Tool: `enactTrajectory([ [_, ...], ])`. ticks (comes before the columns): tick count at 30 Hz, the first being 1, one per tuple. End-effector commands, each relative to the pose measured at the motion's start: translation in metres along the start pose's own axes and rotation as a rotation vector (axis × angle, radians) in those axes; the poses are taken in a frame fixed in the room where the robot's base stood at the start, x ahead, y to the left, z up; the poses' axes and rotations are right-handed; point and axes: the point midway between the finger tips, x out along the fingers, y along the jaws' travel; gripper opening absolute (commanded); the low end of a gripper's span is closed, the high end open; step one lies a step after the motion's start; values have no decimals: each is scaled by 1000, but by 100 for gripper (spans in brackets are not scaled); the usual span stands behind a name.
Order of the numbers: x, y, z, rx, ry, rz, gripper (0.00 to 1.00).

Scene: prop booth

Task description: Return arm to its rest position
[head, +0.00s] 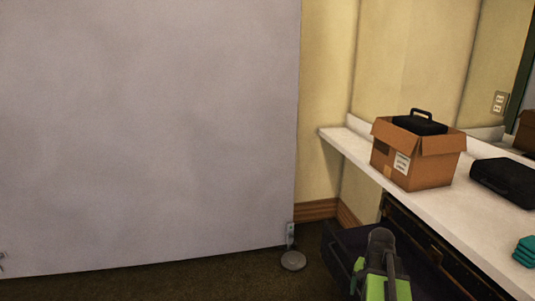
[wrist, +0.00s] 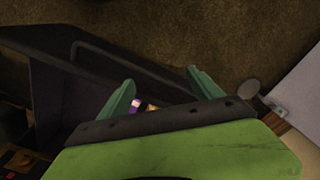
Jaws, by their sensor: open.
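My gripper (wrist: 163,90) shows in the wrist view with its two teal fingers spread apart. Nothing is held between them. My green and dark arm rises at the bottom of the head view, right of centre; the fingers cannot be made out there. In the wrist view the gripper is over a dark, drawer-like compartment (wrist: 65,75) with a bar handle. A small purple and white item (wrist: 135,105) shows beyond the fingers, beside a small brownish one (wrist: 152,107); the palm hides part of this area.
A white counter (head: 345,150) runs along the right. It bears a cardboard box (head: 412,170) with a black handled case (head: 420,124) in it, another black case (head: 507,180) and teal items (head: 525,252). A dark drawer (head: 345,240) juts out below. A large grey panel (head: 150,130) stands left.

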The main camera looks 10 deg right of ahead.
Motion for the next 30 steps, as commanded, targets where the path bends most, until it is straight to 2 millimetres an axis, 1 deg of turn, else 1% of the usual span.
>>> enactTrajectory([
  [1,0,-36,18,-104,3,-4,74],
  [2,0,-56,30,-168,6,-6,74],
  [3,-1,-82,45,-254,9,-9,74],
  [5,-1,-116,68,-370,14,-13,74],
  [6,-1,-135,83,-441,16,-16,74],
  [8,-2,-161,105,-537,20,-20,74],
  [9,-2,-176,119,-596,22,-22,74],
  [11,-2,-195,139,-677,25,-25,74],
  [12,-3,-207,152,-727,27,-28,74],
  [15,-4,-232,184,-845,33,-33,74],
  [17,-4,-245,202,-909,36,-36,74],
  [18,17,-239,198,-895,29,-32,74],
  [19,25,-237,198,-892,24,-30,74],
  [24,54,-232,206,-890,3,-20,74],
  [30,82,-226,211,-888,-19,-10,74],
])
